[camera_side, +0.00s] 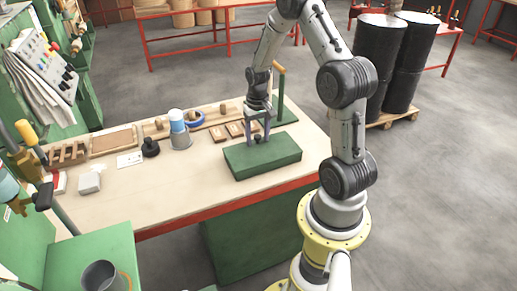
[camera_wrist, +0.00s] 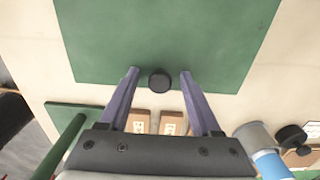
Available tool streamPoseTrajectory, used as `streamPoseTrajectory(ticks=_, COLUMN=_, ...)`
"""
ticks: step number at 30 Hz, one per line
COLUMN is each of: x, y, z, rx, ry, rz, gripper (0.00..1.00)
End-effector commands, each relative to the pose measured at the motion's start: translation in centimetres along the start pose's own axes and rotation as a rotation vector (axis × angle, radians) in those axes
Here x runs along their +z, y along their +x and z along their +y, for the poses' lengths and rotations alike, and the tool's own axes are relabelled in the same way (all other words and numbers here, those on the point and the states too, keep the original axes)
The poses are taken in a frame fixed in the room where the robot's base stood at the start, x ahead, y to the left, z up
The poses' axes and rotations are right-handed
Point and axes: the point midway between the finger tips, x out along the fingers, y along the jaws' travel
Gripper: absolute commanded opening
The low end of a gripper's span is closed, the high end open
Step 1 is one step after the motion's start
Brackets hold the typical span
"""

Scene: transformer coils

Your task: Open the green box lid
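The green box (camera_side: 262,158) sits on the bench near its right front part, with its flat green lid (camera_wrist: 165,35) closed. A dark round knob (camera_wrist: 160,80) stands on the lid; in the side view the knob is largely between the fingers and small. My gripper (camera_wrist: 158,73) is open over the lid, with one finger on each side of the knob. A gap shows between the knob and both fingers in the wrist view. In the side view my gripper (camera_side: 258,138) points down at the lid. I cannot tell the exact height of the fingertips.
Small wooden blocks (camera_side: 236,129) lie behind the box. A green post (camera_side: 280,95) rises behind my gripper.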

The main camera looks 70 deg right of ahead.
Motion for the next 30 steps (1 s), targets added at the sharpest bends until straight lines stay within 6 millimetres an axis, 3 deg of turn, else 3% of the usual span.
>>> streamPoseTrajectory(ticks=1, x=0.2, y=0.9, z=0.0, rx=0.001, ry=0.0, rz=-0.008, gripper=0.16)
streamPoseTrajectory(ticks=4, x=0.3, y=0.9, z=0.0, rx=0.001, ry=0.0, rz=-0.008, gripper=0.11)
streamPoseTrajectory(ticks=6, x=0.3, y=0.8, z=0.0, rx=0.0, ry=0.0, rz=-0.007, gripper=0.0)
streamPoseTrajectory(ticks=30, x=1.9, y=-2.3, z=0.0, rx=0.001, ry=0.0, rz=-0.018, gripper=0.0)
